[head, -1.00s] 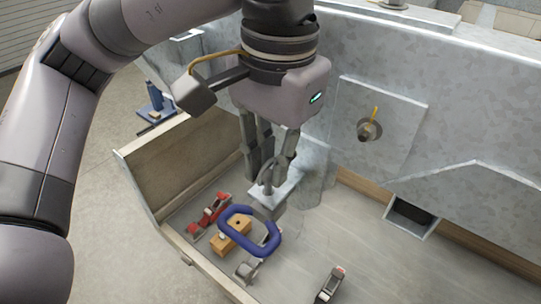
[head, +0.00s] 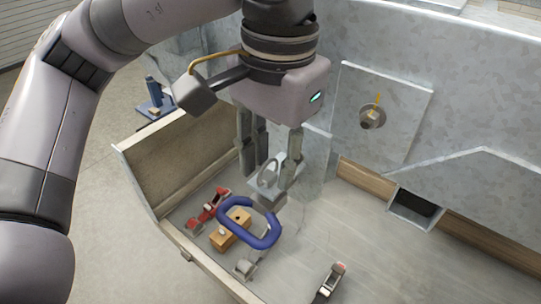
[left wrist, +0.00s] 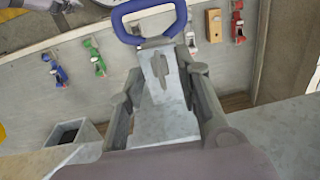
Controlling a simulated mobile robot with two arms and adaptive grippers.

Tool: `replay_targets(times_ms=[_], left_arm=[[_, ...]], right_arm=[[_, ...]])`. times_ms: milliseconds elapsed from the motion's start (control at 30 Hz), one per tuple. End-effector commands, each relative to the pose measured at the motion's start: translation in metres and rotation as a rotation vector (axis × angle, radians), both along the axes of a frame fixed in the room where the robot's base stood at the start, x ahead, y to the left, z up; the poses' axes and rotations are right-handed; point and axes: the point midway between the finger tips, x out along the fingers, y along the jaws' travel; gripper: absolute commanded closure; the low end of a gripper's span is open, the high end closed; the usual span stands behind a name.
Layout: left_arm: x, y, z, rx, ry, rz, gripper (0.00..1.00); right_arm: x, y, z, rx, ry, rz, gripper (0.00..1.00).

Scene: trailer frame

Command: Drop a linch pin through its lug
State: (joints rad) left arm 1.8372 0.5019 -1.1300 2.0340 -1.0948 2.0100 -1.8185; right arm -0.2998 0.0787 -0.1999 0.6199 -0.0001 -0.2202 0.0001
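My left gripper (head: 270,172) points down over the tray, its fingers spread apart. In the left wrist view the open fingers (left wrist: 163,80) stand on either side of a grey metal plate (left wrist: 155,118). A small grey ring (head: 268,175), likely the linch pin's, stands at a grey metal block (head: 268,196) between the fingertips in the head view; the fingers look clear of it. Whether its shank is in a hole is hidden. A blue loop (head: 228,204) shows beside the block; it also shows in the left wrist view (left wrist: 121,20). My right gripper is not in view.
The wooden-sided tray holds a red clamp (head: 215,203), a wooden block (head: 231,238) and another clamp (head: 331,280). Blue (left wrist: 57,72) and green clamps (left wrist: 95,58) show left.

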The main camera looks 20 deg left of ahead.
Motion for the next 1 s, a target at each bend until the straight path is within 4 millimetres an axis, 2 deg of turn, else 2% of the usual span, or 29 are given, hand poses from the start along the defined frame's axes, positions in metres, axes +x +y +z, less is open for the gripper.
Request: replay_targets(times_ms=[333, 467, 567, 1000], left_arm=[[0.0, 0.0, 0.0, 0.0, 0.0, 0.0, 0.62], [0.0, 0.0, 0.006, 0.001, -0.001, 0.001, 0.62], [0.0, -0.001, 0.018, 0.001, -0.004, 0.002, 0.62], [-0.002, -0.006, 0.096, -0.001, -0.004, 0.003, 0.62]], right_arm=[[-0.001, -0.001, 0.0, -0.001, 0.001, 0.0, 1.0], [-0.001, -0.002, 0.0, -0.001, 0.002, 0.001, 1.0], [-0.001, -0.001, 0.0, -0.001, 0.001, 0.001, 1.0], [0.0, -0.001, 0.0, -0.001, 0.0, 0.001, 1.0]])
